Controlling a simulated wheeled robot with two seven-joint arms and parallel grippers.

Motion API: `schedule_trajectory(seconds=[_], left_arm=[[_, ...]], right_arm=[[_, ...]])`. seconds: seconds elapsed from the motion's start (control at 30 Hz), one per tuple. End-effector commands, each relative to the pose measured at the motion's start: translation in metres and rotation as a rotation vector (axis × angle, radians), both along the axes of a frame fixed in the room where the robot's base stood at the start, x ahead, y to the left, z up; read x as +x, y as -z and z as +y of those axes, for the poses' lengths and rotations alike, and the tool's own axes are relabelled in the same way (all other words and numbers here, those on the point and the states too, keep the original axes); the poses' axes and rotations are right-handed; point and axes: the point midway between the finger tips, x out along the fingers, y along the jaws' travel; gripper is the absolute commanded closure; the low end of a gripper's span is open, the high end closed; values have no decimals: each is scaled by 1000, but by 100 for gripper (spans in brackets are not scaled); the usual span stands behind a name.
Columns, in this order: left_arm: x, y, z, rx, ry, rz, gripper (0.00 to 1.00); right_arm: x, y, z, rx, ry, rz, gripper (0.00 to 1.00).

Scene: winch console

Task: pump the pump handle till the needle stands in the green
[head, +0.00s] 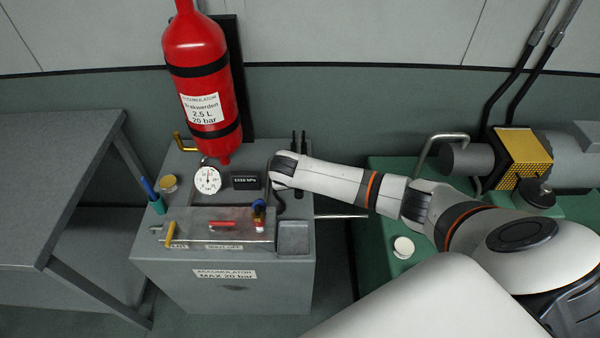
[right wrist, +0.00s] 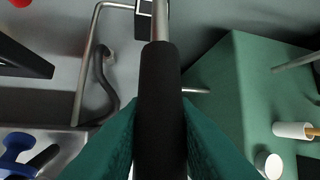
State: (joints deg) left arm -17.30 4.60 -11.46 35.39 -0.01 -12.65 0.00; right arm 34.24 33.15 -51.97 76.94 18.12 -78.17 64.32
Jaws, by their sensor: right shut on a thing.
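The pump handle (right wrist: 160,95) has a black grip on a metal rod and fills the middle of the right wrist view. My right gripper (right wrist: 160,120) is shut on the black grip, with a teal finger on each side. In the head view the wrist of my right arm hides most of the handle, at the console's right rear. The round white gauge (head: 207,180) stands on the console below the red cylinder. Its thin needle looks roughly upright, but the green band is too small to make out. My left gripper is in neither view.
The grey console (head: 220,290) carries a small dark display (head: 245,180), a clear cover over a red lever (head: 222,225), and a yellow handle (head: 170,233). The red accumulator (head: 197,60) stands behind. A grey table (head: 60,180) is left; green machinery (head: 380,260) is right.

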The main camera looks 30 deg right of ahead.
Motion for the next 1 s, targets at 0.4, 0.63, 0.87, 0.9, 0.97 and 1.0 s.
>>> schedule_trajectory(seconds=[0.4, 0.63, 0.87, 0.9, 0.97, 1.0], left_arm=[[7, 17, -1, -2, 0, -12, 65], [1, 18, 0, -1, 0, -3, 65], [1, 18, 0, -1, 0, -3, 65], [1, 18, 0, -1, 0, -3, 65], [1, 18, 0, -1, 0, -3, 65], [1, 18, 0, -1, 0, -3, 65]], right_arm=[[-4, 37, 3, -66, 2, -107, 100], [-4, 37, 2, -71, 2, -113, 100], [-4, 37, 2, -70, 2, -111, 67], [-4, 37, 2, -70, 2, -112, 60], [-4, 37, 2, -71, 2, -113, 55], [-4, 37, 2, -71, 2, -113, 55]])
